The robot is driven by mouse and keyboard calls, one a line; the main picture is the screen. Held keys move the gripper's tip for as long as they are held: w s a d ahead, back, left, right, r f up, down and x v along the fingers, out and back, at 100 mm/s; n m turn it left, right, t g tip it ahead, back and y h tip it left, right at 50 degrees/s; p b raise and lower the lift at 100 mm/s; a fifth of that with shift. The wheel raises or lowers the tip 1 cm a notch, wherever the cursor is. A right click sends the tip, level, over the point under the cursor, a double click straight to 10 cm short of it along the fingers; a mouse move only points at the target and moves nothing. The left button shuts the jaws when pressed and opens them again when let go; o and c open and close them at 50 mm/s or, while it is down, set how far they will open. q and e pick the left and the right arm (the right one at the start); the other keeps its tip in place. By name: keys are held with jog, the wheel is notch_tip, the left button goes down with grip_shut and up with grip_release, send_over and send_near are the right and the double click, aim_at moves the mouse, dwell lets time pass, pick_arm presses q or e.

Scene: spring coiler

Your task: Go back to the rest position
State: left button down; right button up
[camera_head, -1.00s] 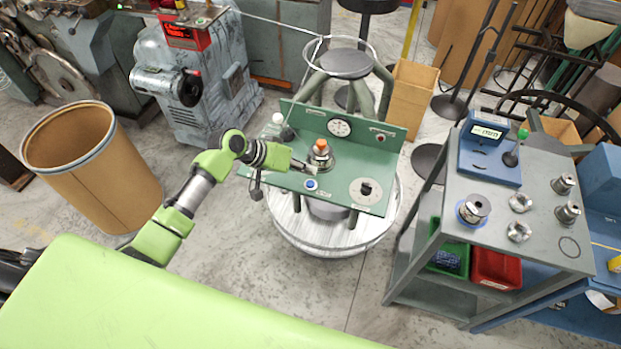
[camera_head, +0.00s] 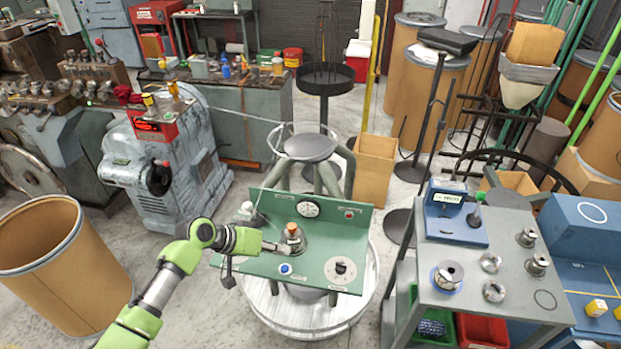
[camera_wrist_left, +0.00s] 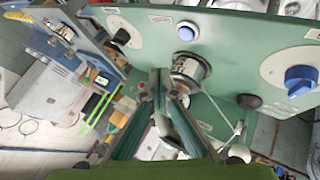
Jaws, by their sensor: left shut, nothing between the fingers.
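My left arm comes in from the lower left in the head view. Its gripper (camera_head: 282,248) is over the green control panel (camera_head: 320,262), close to the metal post with an orange top (camera_head: 294,234). In the left wrist view the fingers of the gripper (camera_wrist_left: 165,82) are together, with nothing between them. They point at the panel face (camera_wrist_left: 240,35), near a metal cylinder (camera_wrist_left: 190,68). Whether the fingertips touch anything is not clear. My right gripper is not in view.
The panel stands on a round white base (camera_head: 300,322). A grey cart (camera_head: 430,300) with a blue gauge (camera_head: 458,212) and metal parts is at the right. A cardboard drum (camera_head: 60,270) is at the left.

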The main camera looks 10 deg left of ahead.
pick_arm(q)
jog(key=shift+s, duration=0.1)
jog(key=s+d+f+m+g+y, duration=0.1)
jog(key=s+d+f, duration=0.1)
jog(key=s, duration=0.6)
jog(key=s+d+f+m+g+y, duration=0.1)
jog(key=s+f+y, duration=0.15)
jog(key=s, duration=0.55)
jog(key=s+a+r+n+y, duration=0.1)
jog(key=s+a+r+y, duration=0.15)
jog(key=s, duration=0.45)
jog(key=s+a+r+y, duration=0.1)
jog(key=s+a+r, duration=0.15)
jog(key=s, duration=0.55)
notch_tip(320, 180, down, 32)
jog(key=s+g+b, duration=0.2)
jog(key=b, duration=0.4)
jog(key=s+a+f+b, duration=0.2)
jog(key=s+f, duration=0.6)
jog(key=f, duration=0.3)
jog(key=s+a+f+g+b, duration=0.1)
jog(key=s+f+b, duration=0.1)
jog(key=s+f, duration=0.7)
jog(key=shift+a+f+b, duration=0.35)
jog(key=shift+f, duration=0.55)
